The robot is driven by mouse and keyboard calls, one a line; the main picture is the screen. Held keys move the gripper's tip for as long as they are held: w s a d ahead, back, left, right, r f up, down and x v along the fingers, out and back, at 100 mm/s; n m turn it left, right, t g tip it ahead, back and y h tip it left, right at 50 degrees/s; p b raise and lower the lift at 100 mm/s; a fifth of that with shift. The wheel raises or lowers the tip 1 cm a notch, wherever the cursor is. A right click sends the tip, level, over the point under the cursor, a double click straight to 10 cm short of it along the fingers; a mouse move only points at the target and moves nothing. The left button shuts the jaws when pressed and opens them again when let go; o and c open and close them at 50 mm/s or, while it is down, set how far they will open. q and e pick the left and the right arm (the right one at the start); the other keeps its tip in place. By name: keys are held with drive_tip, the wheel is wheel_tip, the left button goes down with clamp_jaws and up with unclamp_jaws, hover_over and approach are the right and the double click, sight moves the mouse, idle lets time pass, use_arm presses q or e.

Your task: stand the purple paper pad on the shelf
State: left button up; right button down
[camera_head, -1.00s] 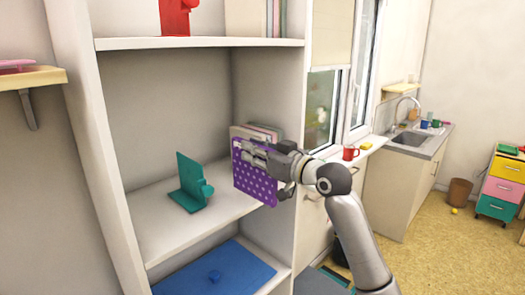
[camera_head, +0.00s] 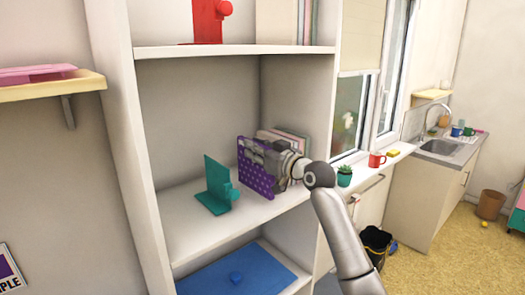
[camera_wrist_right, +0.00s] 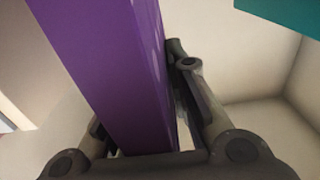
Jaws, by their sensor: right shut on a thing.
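The purple paper pad (camera_head: 256,178) has white dots and stands upright at the middle shelf (camera_head: 188,228) of the white shelving unit. My right gripper (camera_head: 262,158) is shut on it from the right. In the right wrist view the purple pad (camera_wrist_right: 112,70) runs between the two fingers (camera_wrist_right: 150,125). I cannot tell whether its lower edge touches the shelf board. A teal bookend (camera_head: 217,185) stands on the same shelf, left of the pad and apart from it. My left gripper is not in view.
Several pale books (camera_head: 285,140) stand behind the pad. A red bookend (camera_head: 209,20) is on the upper shelf, a blue box (camera_head: 250,270) on the lower one. A plant pot (camera_head: 344,178) and a red mug (camera_head: 376,160) stand on the sill at right.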

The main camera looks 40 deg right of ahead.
drive_tip(key=shift+w+a+f, duration=0.1)
drive_tip(key=shift+w+f, duration=0.1)
drive_tip(key=shift+w, duration=0.5)
drive_tip(key=shift+w+f, duration=0.2)
drive_tip(key=shift+w, duration=0.5)
drive_tip(key=shift+w+a+f, duration=0.1)
drive_tip(key=shift+w+f, duration=0.1)
drive_tip(key=shift+w, duration=0.5)
drive_tip(key=c, duration=1.3)
unclamp_jaws()
drive_tip(key=shift+f, duration=0.1)
drive_tip(key=shift+s, duration=0.15)
drive_tip(key=s, duration=0.8)
drive_tip(key=s+d, duration=0.1)
drive_tip(key=s, duration=0.2)
drive_tip(key=shift+s, duration=0.4)
